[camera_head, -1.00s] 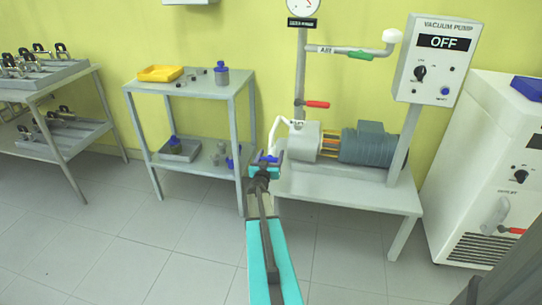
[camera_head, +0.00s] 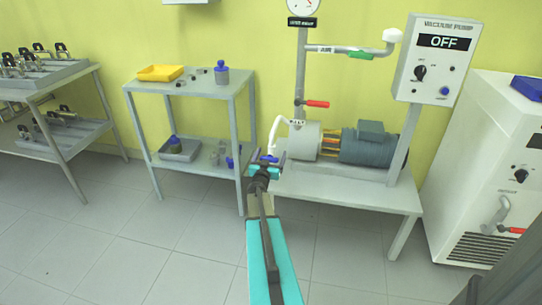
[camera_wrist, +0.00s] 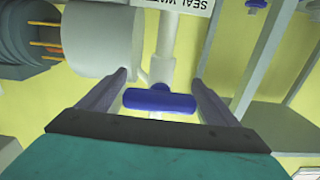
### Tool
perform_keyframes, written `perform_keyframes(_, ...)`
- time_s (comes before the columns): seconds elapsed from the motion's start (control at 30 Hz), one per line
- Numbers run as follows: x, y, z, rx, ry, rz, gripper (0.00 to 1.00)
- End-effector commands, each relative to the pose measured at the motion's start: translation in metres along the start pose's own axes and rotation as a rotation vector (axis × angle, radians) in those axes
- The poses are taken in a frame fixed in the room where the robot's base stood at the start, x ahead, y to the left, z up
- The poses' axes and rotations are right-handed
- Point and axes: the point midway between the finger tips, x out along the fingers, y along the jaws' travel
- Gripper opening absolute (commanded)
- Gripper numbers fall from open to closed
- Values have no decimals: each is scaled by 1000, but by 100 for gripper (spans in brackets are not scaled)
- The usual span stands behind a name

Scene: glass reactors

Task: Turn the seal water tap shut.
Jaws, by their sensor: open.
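The seal water tap's blue handle (camera_wrist: 158,100) sits between my gripper's open fingers (camera_wrist: 162,95) in the wrist view, apart from both. It lies across the white pipe (camera_wrist: 167,45), under a label partly reading "SEAL WA". In the head view my gripper (camera_head: 265,163) is at the left end of the pump bench, at the small blue handle (camera_head: 269,158) below a curved white pipe (camera_head: 274,132). The arm partly hides the tap there.
The vacuum pump (camera_head: 368,146) sits on a grey bench (camera_head: 350,190) right of the tap, its panel (camera_head: 440,55) reading OFF. A red-handled valve (camera_head: 317,104) is above. A shelf cart (camera_head: 187,86) with bottles stands at the left. The floor in front is clear.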

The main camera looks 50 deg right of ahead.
Motion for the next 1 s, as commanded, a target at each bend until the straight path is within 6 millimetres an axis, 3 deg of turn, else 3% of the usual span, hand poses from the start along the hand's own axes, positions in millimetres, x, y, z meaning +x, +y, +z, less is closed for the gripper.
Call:
perform_keyframes(0.37, -18, 0, -1, -1, 0, 0, 84)
perform_keyframes(1.0, -89, 0, -1, 0, -1, -1, 84)
